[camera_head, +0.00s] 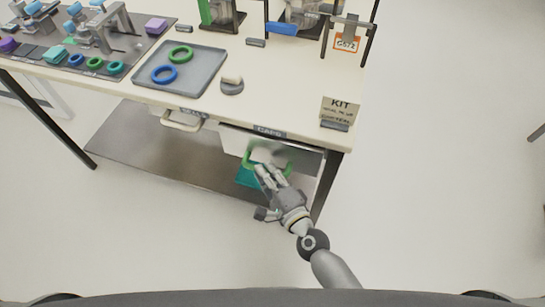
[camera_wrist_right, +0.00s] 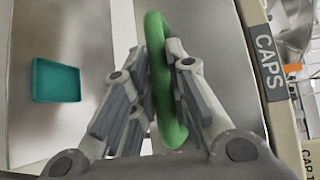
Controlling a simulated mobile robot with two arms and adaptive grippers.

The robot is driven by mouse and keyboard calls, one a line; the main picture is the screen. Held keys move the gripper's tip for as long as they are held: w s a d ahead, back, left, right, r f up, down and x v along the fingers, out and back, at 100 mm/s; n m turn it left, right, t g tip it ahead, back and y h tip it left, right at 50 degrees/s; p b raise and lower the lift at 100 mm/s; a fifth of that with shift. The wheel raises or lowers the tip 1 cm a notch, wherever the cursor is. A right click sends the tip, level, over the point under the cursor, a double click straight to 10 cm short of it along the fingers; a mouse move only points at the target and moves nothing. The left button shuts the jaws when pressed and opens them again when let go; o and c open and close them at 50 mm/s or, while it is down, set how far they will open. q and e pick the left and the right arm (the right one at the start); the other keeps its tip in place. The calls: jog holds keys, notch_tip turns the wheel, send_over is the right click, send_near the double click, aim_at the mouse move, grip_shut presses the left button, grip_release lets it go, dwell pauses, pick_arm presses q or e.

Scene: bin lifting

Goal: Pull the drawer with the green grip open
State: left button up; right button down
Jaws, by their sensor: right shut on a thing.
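The drawer (camera_head: 232,140) labelled CAPS hangs under the right part of the table top. Its green grip (camera_head: 284,168) is on the front, and it also shows in the right wrist view (camera_wrist_right: 158,60) as a green bar. My right gripper (camera_head: 264,170) reaches it from the front, and in the wrist view its fingers lie on both sides of the bar, shut on it. The drawer front appears close to the table edge; how far it is out I cannot tell. My left gripper is not in view.
Another drawer with a pale grip (camera_head: 181,124) is to the left. A teal tray (camera_wrist_right: 56,80) lies on the lower shelf (camera_head: 130,140). On the table top are a grey tray (camera_head: 205,72) with rings and a KIT sign (camera_head: 339,109). The floor in front is clear.

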jog(key=s+a, duration=0.3)
jog(key=s, duration=0.8)
jog(key=s+a+b, duration=0.1)
jog(key=s+a, duration=0.3)
jog(key=s, duration=0.7)
jog(key=c, duration=1.4)
grip_release()
